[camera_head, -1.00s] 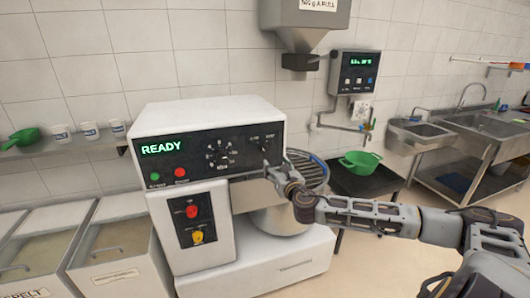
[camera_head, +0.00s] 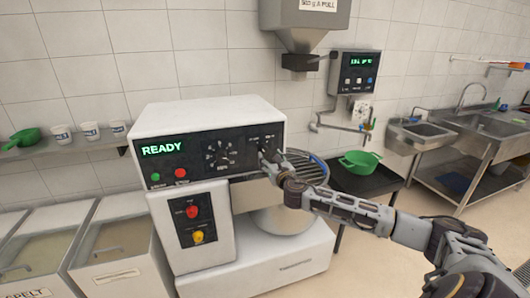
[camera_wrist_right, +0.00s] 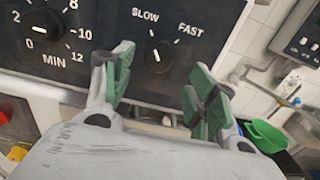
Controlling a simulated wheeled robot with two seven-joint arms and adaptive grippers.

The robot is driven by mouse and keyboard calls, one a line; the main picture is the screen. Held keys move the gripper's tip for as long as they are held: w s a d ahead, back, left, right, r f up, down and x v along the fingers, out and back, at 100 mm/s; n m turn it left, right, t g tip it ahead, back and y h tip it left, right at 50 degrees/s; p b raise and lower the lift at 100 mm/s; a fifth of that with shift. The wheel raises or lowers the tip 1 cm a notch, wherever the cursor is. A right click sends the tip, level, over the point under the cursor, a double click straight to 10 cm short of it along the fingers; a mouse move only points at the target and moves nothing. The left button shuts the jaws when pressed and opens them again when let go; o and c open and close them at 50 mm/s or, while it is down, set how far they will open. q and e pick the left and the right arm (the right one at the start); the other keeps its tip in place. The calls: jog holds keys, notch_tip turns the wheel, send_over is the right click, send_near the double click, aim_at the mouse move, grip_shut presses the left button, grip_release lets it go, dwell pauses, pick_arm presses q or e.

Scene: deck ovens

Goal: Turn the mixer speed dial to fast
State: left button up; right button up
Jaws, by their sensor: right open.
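The mixer (camera_head: 205,115) is a white machine with a black control panel and a green READY display. Its speed dial (camera_wrist_right: 158,54) is a small black knob with a white mark, between the printed words SLOW and FAST. My right gripper (camera_head: 267,158) is at the right end of the panel, just below the dial, partly hiding that area. In the wrist view my right gripper (camera_wrist_right: 163,68) is open and empty, its green-padded fingers either side of the dial. Contact is not visible. My left gripper is out of view.
The timer dial (camera_wrist_right: 42,30) is left of the speed dial. Green and red buttons (camera_head: 180,172) and a red knob (camera_head: 192,211) sit further left and below. The mixing bowl (camera_head: 282,220) is below my right gripper. A green colander (camera_head: 361,161) stands on a dark table.

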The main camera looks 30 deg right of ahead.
aim_at(265, 151)
jog(key=shift+p+x, duration=0.4)
jog(key=shift+x, duration=3)
jog(key=shift+a, duration=0.1)
jog(key=shift+c, duration=0.5)
jog(key=c, duration=0.9)
